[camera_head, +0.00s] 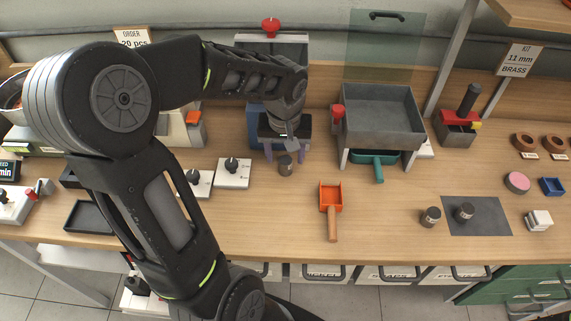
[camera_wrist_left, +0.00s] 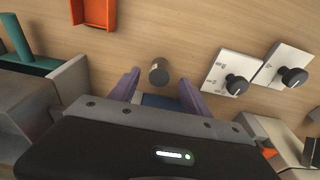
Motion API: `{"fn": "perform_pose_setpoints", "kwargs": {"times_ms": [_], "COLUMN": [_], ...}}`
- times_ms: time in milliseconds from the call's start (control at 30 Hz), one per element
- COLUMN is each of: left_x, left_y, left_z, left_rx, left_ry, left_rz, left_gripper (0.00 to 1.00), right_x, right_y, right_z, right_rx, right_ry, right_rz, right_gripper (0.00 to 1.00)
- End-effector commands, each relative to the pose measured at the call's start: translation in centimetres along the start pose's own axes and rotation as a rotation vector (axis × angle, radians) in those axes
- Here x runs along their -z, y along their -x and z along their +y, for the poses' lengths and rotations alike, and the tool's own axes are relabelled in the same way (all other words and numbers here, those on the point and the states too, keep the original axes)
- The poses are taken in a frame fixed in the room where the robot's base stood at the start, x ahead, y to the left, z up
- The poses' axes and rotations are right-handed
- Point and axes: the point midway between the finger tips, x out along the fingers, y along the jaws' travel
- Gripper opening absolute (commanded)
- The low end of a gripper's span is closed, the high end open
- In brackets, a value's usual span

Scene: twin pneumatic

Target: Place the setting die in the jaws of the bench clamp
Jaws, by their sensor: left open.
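A short dark grey-brown cylinder (camera_head: 285,165), which looks like the setting die, stands upright on the bench. My left gripper (camera_head: 284,152) is open just behind it, with its purple fingers spread. In the left wrist view the cylinder (camera_wrist_left: 159,72) lies just past the fingertips (camera_wrist_left: 160,84), centred between them and not gripped. A machine with a grey top, a red knob (camera_head: 270,26) and blue parts stands behind the gripper, partly hidden by my arm. I cannot tell whether it is the bench clamp. My right gripper is not in view.
Two similar cylinders (camera_head: 430,217) (camera_head: 464,212) stand at the right, one on a grey mat (camera_head: 490,224). An orange scoop (camera_head: 331,198) and a grey hopper tray (camera_head: 380,112) are right of the gripper. White knob boxes (camera_head: 234,173) are at the left. Bench around the scoop is clear.

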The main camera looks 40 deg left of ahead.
Motion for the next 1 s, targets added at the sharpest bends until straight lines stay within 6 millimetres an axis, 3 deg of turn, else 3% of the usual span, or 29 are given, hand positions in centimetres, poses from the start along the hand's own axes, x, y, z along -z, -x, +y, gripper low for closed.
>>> {"fn": "perform_pose_setpoints", "kwargs": {"times_ms": [300,900,1000], "left_x": [-0.1,0.0,0.0], "left_y": [-4.0,-4.2,-4.2], "left_z": [0.1,0.1,0.1], "left_rx": [0.001,0.0,0.0], "left_ry": [0.0,0.0,0.0], "left_rz": [-0.002,0.0,0.0], "left_gripper": [0.56,0.56,0.49], "right_x": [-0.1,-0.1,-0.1], "right_y": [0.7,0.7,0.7], "right_z": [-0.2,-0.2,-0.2], "right_rx": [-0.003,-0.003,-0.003], "right_ry": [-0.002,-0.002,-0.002], "right_rz": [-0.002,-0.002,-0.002], "right_gripper": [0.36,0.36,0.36]}}
